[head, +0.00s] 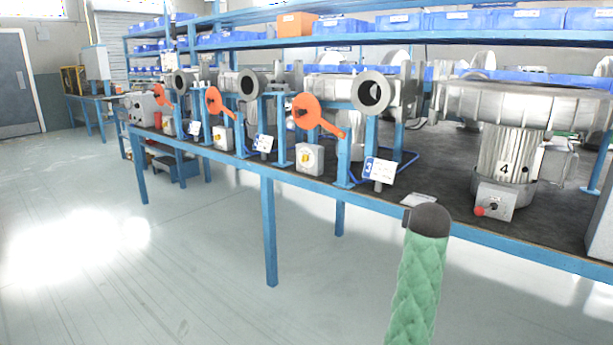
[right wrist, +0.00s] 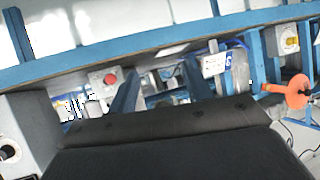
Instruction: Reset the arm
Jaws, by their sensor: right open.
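My right arm (head: 418,285), in a green quilted sleeve, rises from the bottom of the head view, right of centre. Its dark rounded end (head: 431,220) stands in front of the bench's front edge. In the right wrist view my dark right gripper (right wrist: 170,140) fills the lower middle; its fingertips cannot be made out. The gripper is open, and nothing shows held in it. My left arm and left gripper are in neither view.
The long blue-framed bench (head: 268,225) carries several blowers, orange levers (head: 318,116) and switch boxes. The blower marked 4 (head: 508,165) stands at right with a red-knobbed box (head: 495,202). Blue bins (head: 530,20) line the shelf. The floor (head: 180,270) at left is clear.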

